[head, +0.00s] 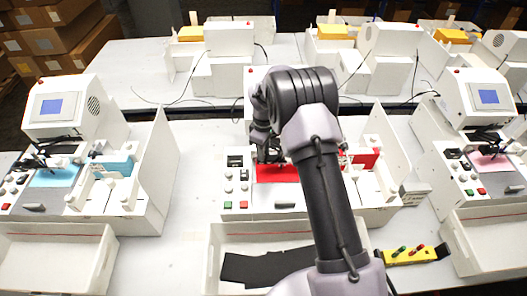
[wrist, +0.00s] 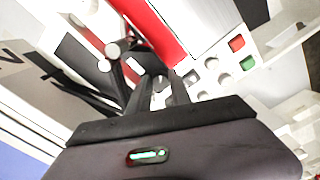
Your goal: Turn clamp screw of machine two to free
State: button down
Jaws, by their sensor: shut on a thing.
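The middle machine (head: 335,207), the one with the red bed (head: 276,173), stands straight ahead in the head view. My gripper (head: 268,158) is low over its bed, and my arm covers much of the machine. In the wrist view my gripper (wrist: 161,92) has its two fingers close together around a small pale part (wrist: 160,85), which seems to be the clamp screw. The fingers hide most of it, so I cannot tell how far it is turned. The red bed also shows in the wrist view (wrist: 158,30), just beyond the fingertips.
Red and green buttons (wrist: 237,43) are close to the fingers on the right. A blue-bed machine (head: 115,180) stands at left, a pink-bed one (head: 480,175) at right. A tray (head: 216,262) with black sheets and a yellow holder (head: 400,258) are in front.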

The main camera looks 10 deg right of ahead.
jog(key=shift+n, duration=0.4)
jog(key=c, duration=1.2)
grip_release()
jog(key=shift+o, duration=0.2)
jog(key=shift+r, duration=0.1)
notch_tip(320, 180, up, 17)
jog(key=p, duration=0.1)
jog(key=shift+r, duration=0.15)
